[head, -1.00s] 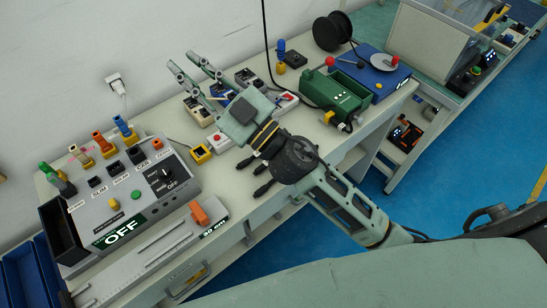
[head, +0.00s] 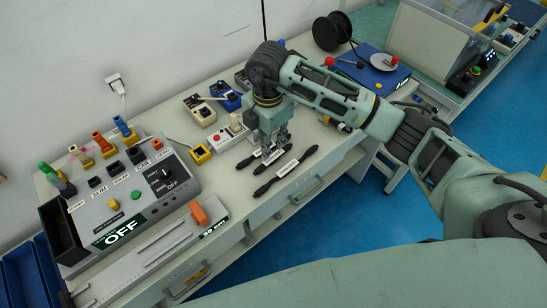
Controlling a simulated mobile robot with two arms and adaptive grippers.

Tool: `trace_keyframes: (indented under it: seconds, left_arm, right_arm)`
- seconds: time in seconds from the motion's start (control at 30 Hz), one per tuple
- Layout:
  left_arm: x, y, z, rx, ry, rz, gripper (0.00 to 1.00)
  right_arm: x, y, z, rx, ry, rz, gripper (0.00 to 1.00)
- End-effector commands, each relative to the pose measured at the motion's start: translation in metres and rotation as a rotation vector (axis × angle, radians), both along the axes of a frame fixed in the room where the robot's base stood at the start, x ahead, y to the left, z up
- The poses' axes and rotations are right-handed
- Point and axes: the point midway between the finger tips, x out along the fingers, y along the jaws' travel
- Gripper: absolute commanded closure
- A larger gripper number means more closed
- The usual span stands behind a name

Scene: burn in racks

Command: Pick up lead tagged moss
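Black leads with white tags lie on the bench front, right of the grey test box. The nearer lead (head: 262,188) lies slantwise, its white tag (head: 287,168) in the middle. Another lead (head: 244,163) lies just behind it, partly under my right gripper. The tag lettering is too small to read, so I cannot tell which is moss. My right gripper (head: 275,147) points down over the rear lead's tag. Its fingers are foreshortened, and whether they are apart or closed on the lead is unclear. My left gripper is not in view.
The grey test box (head: 130,200) with coloured plugs and an OFF sign stands at left. A black spool (head: 332,32) and blue unit (head: 375,72) are at the back right.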

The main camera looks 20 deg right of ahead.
Motion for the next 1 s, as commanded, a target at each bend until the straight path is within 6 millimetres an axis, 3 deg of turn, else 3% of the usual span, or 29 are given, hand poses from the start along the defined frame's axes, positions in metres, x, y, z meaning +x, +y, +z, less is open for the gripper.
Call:
trace_keyframes:
  seconds: [0.6, 0.87, 1.0]
  left_arm:
    - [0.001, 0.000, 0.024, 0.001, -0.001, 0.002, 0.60]
    - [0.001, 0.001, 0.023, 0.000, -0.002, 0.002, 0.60]
    - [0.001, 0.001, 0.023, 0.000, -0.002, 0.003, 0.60]
  right_arm:
    - [0.003, -0.007, -0.073, -0.013, 0.005, -0.006, 0.80]
    - [0.003, -0.007, -0.076, -0.012, 0.003, -0.005, 0.80]
    - [0.003, -0.007, -0.076, -0.012, 0.002, -0.005, 0.91]
